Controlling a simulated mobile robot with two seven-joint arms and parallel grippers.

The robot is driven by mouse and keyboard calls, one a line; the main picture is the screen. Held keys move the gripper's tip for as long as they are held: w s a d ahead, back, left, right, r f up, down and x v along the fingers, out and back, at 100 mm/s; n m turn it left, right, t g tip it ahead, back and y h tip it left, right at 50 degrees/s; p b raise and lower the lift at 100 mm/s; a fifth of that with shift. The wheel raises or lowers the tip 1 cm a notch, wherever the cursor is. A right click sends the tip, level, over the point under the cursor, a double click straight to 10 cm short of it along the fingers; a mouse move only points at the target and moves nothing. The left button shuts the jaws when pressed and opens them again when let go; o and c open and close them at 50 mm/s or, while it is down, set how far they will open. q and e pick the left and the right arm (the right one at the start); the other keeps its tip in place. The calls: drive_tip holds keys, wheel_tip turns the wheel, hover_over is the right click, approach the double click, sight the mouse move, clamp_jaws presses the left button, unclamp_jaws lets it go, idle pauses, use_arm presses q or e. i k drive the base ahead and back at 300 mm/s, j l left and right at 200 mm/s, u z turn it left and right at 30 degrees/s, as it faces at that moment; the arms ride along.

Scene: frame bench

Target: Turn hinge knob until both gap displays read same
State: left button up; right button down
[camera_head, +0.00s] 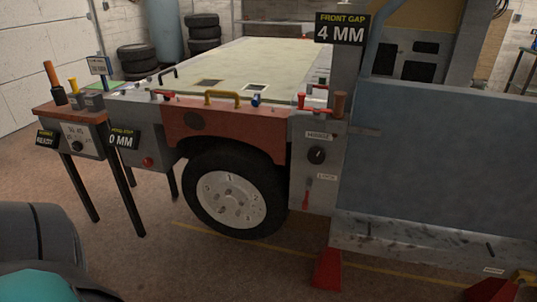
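The hinge knob (316,155) is a round black knob on a grey post panel, under a small label that seems to read HINGE. The front gap display (342,29) at the top of the post reads 4 MM. A second gap display (122,140) on the left, its small heading hard to read, shows 0 MM. A red lever (307,192) with a label like LOCK sits below the knob. Neither gripper is in view, and nothing touches the knob.
A large blue-grey panel (440,170) stands right of the post. A wheel (233,195) sits under the red fender (225,122). At left, a small stand (68,113) carries tools and a dial box with another black knob (76,146). Open floor lies in front.

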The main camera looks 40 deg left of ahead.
sight(317, 156)
drive_tip(key=u, duration=0.95)
